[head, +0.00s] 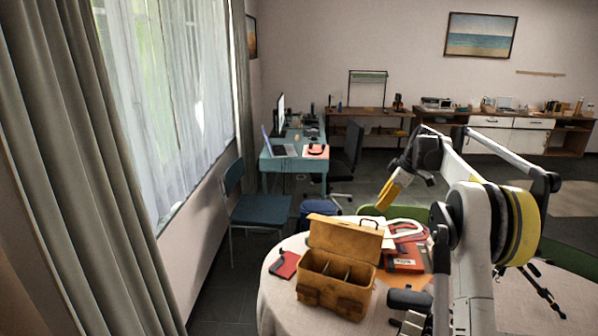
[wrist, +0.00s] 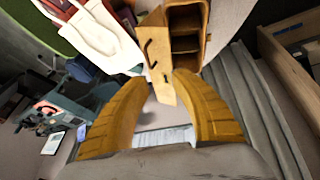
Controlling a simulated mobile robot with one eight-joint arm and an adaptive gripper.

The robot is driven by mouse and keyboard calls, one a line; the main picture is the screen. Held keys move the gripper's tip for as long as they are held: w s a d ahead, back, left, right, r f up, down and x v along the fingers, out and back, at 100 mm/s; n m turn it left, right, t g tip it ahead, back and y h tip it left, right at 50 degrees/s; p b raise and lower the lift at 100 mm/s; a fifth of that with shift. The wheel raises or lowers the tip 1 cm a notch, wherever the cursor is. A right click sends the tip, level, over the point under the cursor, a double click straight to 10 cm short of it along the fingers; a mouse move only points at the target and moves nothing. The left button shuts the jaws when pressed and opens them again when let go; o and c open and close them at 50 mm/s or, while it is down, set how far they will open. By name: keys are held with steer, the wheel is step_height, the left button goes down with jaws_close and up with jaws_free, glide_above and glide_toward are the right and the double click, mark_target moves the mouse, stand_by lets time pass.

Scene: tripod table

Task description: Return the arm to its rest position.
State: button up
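My gripper (head: 383,202) is raised in the air above the far side of the round table (head: 275,300), its yellow fingers pointing down and to the left. In the wrist view my gripper (wrist: 161,80) has its two fingers apart with a gap between the tips, and nothing is held in it. My arm stands folded at the right of the head view. A yellow toolbox (head: 335,299) with its lid up stands on the table, below and left of the gripper. The toolbox (wrist: 187,20) also shows beyond the fingertips in the wrist view.
A red item (head: 284,265) lies left of the toolbox; red and white items (head: 405,250) lie right of it. A blue chair (head: 262,209) and a teal desk (head: 290,160) stand behind, by the curtained window. Air around the gripper looks clear.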

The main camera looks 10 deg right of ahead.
steer(key=s+a+r+m+t+h+b, duration=0.1)
steer(key=s+a+r+m+b, duration=0.2)
steer(key=s+a, duration=0.65)
steer(key=s+a+r+m+h+b, duration=0.1)
steer(key=s+a+r+m+b, duration=0.15)
steer(key=s+a, duration=0.65)
steer(key=s+a+f+m+b, duration=0.1)
steer(key=s+a+f, duration=0.2)
steer(key=s, duration=0.4)
steer(key=s+a+f+m+t+b, duration=0.1)
steer(key=s+a+f+m+b, duration=0.1)
steer(key=s+f, duration=0.4)
steer(key=s+a+f+m+t+b, duration=0.1)
steer(key=s+a+f+m, duration=0.1)
steer(key=s+a+f, duration=0.3)
steer(key=s, duration=0.4)
steer(key=shift+s+f+h+b, duration=0.2)
steer(key=shift+s+h+b, duration=0.1)
steer(key=shift+s+b, duration=0.1)
steer(key=shift+w+a, duration=0.1)
